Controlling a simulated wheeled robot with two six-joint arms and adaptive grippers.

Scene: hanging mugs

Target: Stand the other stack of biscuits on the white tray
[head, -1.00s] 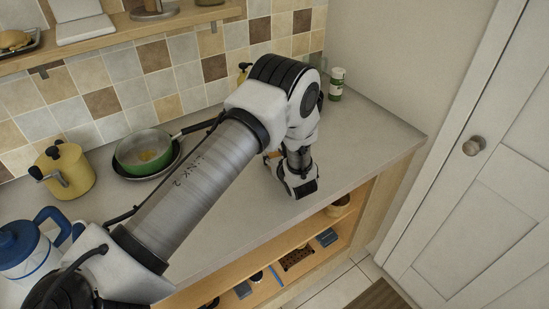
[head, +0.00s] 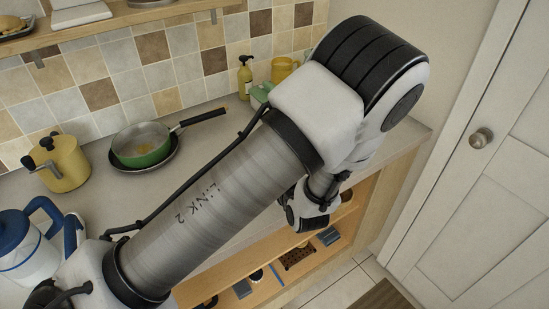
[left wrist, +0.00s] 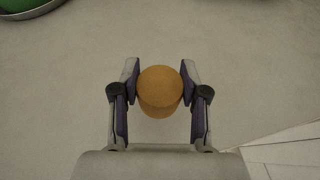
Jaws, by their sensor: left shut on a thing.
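My left gripper (left wrist: 160,72) is shut on the stack of biscuits (left wrist: 160,92), a round orange-brown cylinder between the two fingertips in the left wrist view. The stack is seen mostly from its top end, with grey counter behind it. In the head view my left gripper (head: 302,220) is partly hidden below its own wrist, over the front edge of the counter; the stack cannot be made out there. I cannot identify the white tray or a second stack in these views. My right gripper is not in view.
On the counter (head: 225,235) stand a green pan (head: 142,145), a yellow pot (head: 62,165) and a blue-lidded jug (head: 25,240). A yellow bottle (head: 245,75) and yellow mug (head: 283,68) stand at the back. Small items lie on the open shelf below. A door (head: 480,210) is at right.

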